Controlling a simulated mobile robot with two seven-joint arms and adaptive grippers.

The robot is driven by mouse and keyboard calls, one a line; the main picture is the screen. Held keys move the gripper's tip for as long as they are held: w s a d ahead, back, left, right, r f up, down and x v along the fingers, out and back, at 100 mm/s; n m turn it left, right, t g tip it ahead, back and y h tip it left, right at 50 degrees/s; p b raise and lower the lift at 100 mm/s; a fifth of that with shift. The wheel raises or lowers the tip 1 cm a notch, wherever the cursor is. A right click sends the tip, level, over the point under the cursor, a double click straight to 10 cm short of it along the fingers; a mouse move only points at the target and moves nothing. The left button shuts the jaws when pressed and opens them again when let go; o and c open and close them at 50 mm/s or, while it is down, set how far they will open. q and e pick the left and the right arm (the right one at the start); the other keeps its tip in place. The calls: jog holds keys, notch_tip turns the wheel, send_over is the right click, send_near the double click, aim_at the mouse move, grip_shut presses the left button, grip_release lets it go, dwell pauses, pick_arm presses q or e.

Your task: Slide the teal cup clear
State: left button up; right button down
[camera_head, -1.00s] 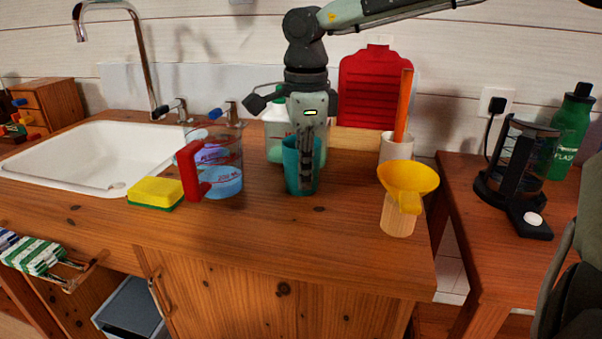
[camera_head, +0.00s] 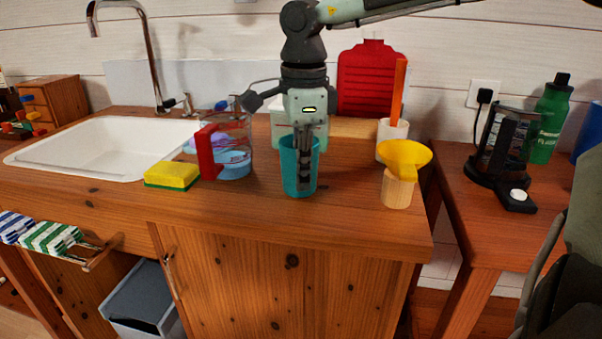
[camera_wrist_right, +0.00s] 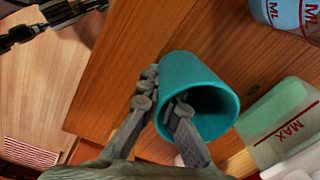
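The teal cup (camera_head: 289,172) is upright near the front of the wooden counter (camera_head: 345,215). It also shows in the right wrist view (camera_wrist_right: 205,75), its open mouth facing the camera. My right gripper (camera_head: 305,160) comes down from above and is shut on the cup's wall. In the right wrist view one finger of the right gripper (camera_wrist_right: 163,103) is inside the cup and the other is against its outside. I cannot tell whether the cup's base touches the counter. My left gripper is not in view.
Left of the cup are a red-handled measuring jug (camera_head: 235,160) and a sponge (camera_head: 172,176). A clear container (camera_head: 284,134) is behind it. A yellow funnel (camera_head: 404,156) on a wooden holder stands to the right. Bare counter lies before the cup, up to the front edge.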

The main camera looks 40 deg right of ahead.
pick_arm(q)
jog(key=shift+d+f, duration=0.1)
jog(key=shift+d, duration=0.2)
pick_arm(e)
jog(key=c, duration=1.6)
grip_release()
jog(key=shift+c, duration=0.2)
jog(key=shift+r, duration=0.15)
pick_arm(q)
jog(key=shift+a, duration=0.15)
pick_arm(e)
notch_tip(320, 180, up, 12)
jog(key=shift+s, duration=0.25)
jog(key=shift+a, duration=0.1)
jog(key=shift+w, duration=0.1)
